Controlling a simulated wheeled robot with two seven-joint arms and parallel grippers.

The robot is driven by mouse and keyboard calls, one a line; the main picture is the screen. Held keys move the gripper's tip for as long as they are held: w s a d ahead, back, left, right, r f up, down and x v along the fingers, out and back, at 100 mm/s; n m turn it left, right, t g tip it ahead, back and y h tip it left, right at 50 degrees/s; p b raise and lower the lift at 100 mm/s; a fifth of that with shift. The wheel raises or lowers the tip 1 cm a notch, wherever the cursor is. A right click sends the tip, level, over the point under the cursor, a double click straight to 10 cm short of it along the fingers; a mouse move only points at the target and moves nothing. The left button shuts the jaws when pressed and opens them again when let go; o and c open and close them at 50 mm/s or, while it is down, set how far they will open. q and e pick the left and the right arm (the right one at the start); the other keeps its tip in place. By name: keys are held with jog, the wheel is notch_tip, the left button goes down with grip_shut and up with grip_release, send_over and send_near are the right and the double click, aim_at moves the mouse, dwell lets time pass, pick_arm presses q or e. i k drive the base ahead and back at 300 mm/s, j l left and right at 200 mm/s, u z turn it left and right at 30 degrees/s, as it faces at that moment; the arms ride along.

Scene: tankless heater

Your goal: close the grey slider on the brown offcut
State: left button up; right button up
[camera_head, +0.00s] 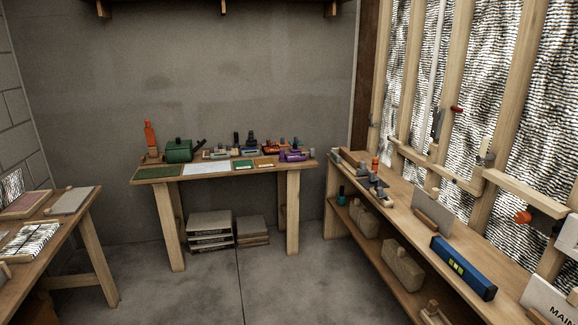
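I cannot pick out the grey slider or the brown offcut with certainty; the small items are too far off to tell apart. The far wooden table (225,171) carries many small tools and blocks. A flat grey panel (73,201) lies on the left bench, and several small grey and wooden pieces (376,191) stand on the right bench. Neither of my grippers is in view.
The left bench (62,225) and the right bench (405,205) flank open concrete floor (250,285). A blue level (462,267) lies on the right bench. Stacked boards (210,232) sit under the far table. A green box (179,151) stands on it.

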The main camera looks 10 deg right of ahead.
aim_at(363, 170)
jog(key=i+l+z, duration=0.1)
jog(key=i+z, duration=0.25)
jog(key=i, duration=0.55)
jog(key=i+j+z, duration=0.15)
jog(key=i+z, duration=0.15)
jog(key=i, duration=0.6)
